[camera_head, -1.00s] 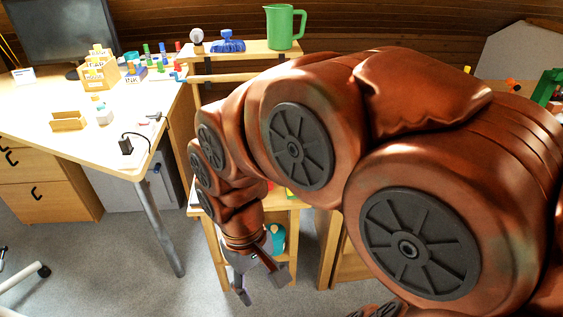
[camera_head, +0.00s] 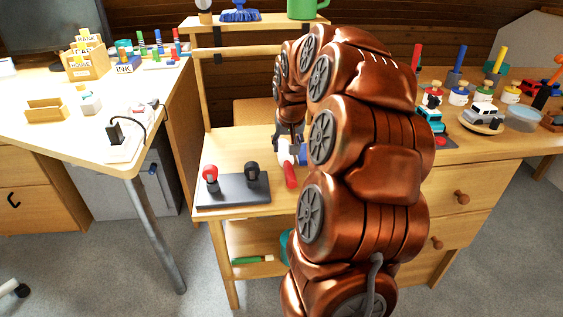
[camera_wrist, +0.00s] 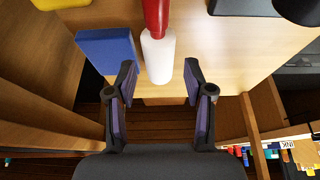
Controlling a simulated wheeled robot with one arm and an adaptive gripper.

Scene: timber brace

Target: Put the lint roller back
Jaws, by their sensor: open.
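The lint roller has a red handle and a white roll. It lies on the small wooden table, its red handle (camera_head: 290,175) showing in the head view and its white roll (camera_wrist: 158,58) in the wrist view. My gripper (camera_head: 288,136) is over this table at the far end of the roller. In the wrist view my gripper (camera_wrist: 160,78) is open, with one finger on each side of the roll's end and gaps between. In the head view my arm and gripper hide part of the roll.
A dark stand (camera_head: 232,190) with a red-topped and a black-topped knob is left of the roller. A blue block (camera_wrist: 106,50) lies close beside the roll. An upper shelf (camera_head: 255,22) stands behind. A desk (camera_head: 70,130) is left; a cluttered counter (camera_head: 490,146) is right.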

